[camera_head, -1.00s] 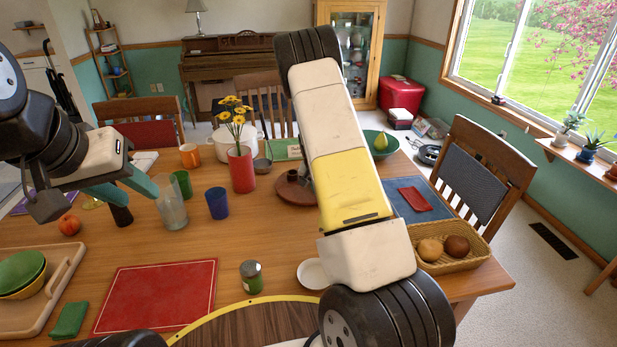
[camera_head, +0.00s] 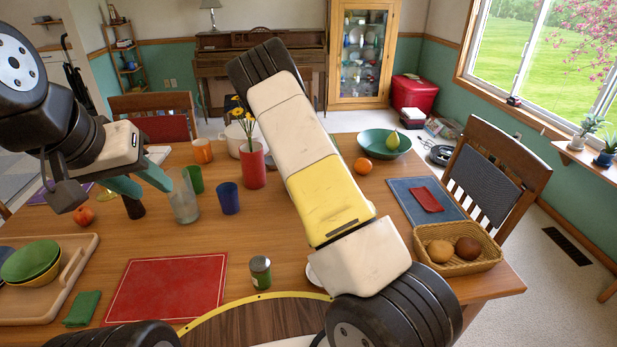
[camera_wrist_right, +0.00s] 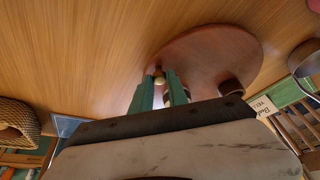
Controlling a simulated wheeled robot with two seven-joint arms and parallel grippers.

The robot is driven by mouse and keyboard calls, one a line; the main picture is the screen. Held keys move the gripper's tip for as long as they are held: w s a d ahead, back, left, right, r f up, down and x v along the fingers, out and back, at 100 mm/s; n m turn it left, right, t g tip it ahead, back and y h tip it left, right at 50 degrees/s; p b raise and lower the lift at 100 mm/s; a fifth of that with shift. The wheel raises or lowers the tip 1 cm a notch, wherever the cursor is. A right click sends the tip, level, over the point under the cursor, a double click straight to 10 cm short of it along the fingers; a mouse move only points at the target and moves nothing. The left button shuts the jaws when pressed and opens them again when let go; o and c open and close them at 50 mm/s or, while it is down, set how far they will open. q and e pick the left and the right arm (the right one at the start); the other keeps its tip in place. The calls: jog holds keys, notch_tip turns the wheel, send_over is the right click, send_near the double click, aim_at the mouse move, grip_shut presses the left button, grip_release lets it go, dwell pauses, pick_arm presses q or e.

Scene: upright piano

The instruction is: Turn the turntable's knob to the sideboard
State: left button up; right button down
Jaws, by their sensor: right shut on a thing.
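The turntable (camera_wrist_right: 215,50) is a round reddish-brown disc on the table, seen in the right wrist view. Its small pale knob (camera_wrist_right: 159,79) is at the disc's edge, between the tips of my right gripper (camera_wrist_right: 159,84). The green fingers are shut on it. A dark brown cup-like thing (camera_wrist_right: 231,87) is on the disc; another is partly hidden behind a finger. In the head view my right arm hides the turntable and the right gripper. My left gripper (camera_head: 155,191) is open and empty above the table's left side, near a clear glass (camera_head: 184,200). I cannot tell which furniture is the sideboard.
A piano (camera_head: 215,75) and a glass-door cabinet (camera_head: 359,50) stand at the back. A basket (camera_head: 480,268) is at the right.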

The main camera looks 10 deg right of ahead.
jog(key=shift+a, duration=0.1)
dwell(0.5)
jog(key=c, duration=1.3)
grip_release()
jog(key=v, duration=0.7)
jog(key=shift+r, duration=0.4)
